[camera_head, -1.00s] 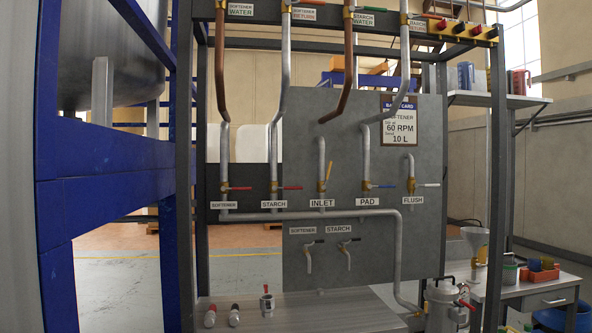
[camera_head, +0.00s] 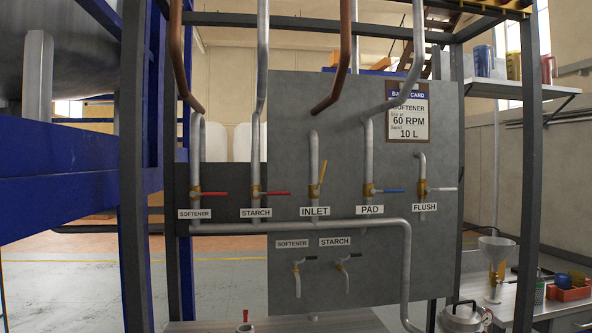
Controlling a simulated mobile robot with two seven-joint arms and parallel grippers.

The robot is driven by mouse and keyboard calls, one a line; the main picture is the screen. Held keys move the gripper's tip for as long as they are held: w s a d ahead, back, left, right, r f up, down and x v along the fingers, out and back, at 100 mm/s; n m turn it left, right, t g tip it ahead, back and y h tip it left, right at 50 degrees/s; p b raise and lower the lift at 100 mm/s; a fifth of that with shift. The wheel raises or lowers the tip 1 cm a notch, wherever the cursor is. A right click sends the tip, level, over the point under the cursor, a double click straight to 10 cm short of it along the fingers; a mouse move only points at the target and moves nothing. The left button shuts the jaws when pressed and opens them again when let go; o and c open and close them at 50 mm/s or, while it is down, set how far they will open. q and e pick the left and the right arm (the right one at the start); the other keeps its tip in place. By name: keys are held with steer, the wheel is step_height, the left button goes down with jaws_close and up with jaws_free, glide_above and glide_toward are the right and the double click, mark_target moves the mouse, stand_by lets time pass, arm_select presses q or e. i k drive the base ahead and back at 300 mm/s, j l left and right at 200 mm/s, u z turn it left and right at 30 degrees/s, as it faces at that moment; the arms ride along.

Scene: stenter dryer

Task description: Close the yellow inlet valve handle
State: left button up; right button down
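The yellow inlet valve handle (camera_head: 323,171) sits on the inlet pipe (camera_head: 314,150), above the white INLET label (camera_head: 314,211). The handle stands nearly upright, tilted slightly to the right, roughly along the pipe. Neither of my grippers shows in the view, so their state and distance from the handle cannot be seen.
Red handles mark the softener (camera_head: 215,194) and starch (camera_head: 275,193) valves to the left. A blue pad handle (camera_head: 389,190) and a pale flush handle (camera_head: 443,189) are to the right. Dark frame posts (camera_head: 133,170) stand in front; blue beams (camera_head: 60,180) fill the left.

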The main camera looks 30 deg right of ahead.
mark_target(316, 191)
steer(key=i+l, duration=0.2)
steer(key=l, duration=0.15)
steer(key=i+l+u, duration=0.15)
steer(key=l, duration=0.2)
steer(key=i+l, duration=0.2)
steer(key=l, duration=0.15)
steer(key=j+u, duration=0.05)
